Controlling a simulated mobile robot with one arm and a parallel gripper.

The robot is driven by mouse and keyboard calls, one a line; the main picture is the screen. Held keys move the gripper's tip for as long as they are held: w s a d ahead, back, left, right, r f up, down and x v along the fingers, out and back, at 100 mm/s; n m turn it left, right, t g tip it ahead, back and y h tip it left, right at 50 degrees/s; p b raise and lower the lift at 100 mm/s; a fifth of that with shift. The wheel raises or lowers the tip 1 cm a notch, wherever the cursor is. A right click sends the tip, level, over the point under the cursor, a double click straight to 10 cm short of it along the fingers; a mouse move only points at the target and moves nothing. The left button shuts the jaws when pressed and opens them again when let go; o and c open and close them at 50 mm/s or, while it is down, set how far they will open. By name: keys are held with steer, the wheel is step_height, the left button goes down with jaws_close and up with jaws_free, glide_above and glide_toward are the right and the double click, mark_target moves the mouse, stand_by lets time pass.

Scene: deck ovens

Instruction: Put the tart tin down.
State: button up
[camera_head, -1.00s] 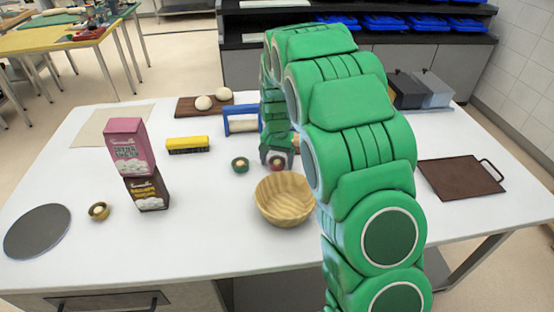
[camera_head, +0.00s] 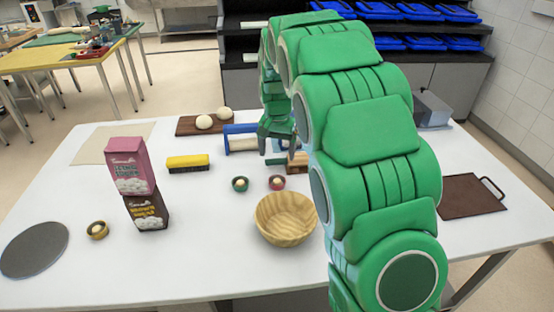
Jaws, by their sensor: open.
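My arm partly hides the fingers' surroundings.
The wooden bowl (camera_head: 286,219) stands close in front of the pink tin. A blue-framed roller (camera_head: 241,139) and a wooden item (camera_head: 298,160) are close by my gripper. Stacked boxes (camera_head: 148,211) and a yellow brush (camera_head: 188,163) stand left. A brown tray (camera_head: 470,197) lies right.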

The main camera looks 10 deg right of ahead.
steer(key=s+d+r, duration=0.1)
steer(key=s+r, duration=0.2)
steer(key=s, duration=0.3)
steer(key=s+d+r, duration=0.2)
steer(key=s+r, duration=0.1)
steer(key=s, duration=0.4)
steer(key=s+d+n+g, duration=0.1)
steer(key=s+n, duration=0.3)
steer(key=s, duration=2.7)
steer(key=shift+s+d+r+g, duration=0.3)
steer(key=shift+d+r, duration=0.1)
steer(key=shift+d, duration=0.25)
steer(key=shift+o, duration=0.4)
steer(key=shift+s+f, duration=0.1)
steer(key=shift+s, duration=0.35)
